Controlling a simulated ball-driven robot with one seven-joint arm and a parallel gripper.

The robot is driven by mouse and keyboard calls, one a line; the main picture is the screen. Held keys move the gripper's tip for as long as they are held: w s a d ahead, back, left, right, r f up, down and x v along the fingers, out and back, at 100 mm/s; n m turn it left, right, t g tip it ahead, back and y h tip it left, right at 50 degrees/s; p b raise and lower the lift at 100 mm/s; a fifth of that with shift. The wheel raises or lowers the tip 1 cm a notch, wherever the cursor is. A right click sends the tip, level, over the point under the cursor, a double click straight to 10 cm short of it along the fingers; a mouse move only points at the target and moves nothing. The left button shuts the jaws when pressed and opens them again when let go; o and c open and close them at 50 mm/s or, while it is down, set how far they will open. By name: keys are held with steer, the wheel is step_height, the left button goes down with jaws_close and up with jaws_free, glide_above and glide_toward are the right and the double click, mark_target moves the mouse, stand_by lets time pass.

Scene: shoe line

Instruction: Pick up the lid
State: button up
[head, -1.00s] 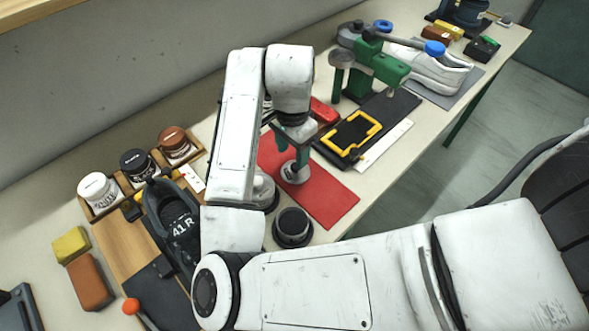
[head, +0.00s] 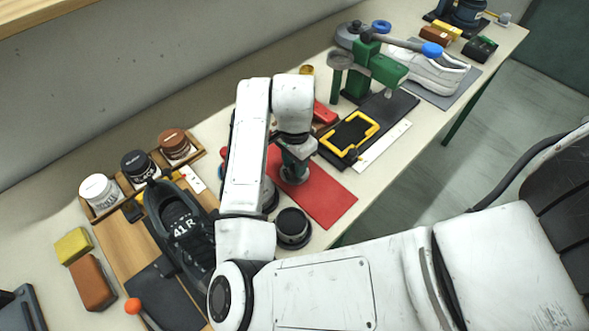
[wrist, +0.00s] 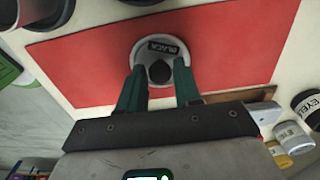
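The lid (wrist: 150,48) is a round pale grey disc with a "BLACK" label and a dark knob. It lies on a red mat (wrist: 90,62). My gripper (wrist: 160,75) is open, with one green finger on each side of the knob and a gap visible around it. I cannot tell from this angle how far the fingertips are above the disc. In the head view my gripper (head: 294,160) points down over the mat (head: 325,200), and hides most of the lid.
A dark round tin (head: 292,227) stands in front of the mat. A black shoe marked 41 R (head: 185,230) and a rack of jars (head: 138,165) are to the left. A yellow-framed pad (head: 350,135) and green press (head: 375,68) are to the right.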

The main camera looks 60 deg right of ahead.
jaws_close()
steer(key=shift+r, duration=0.1)
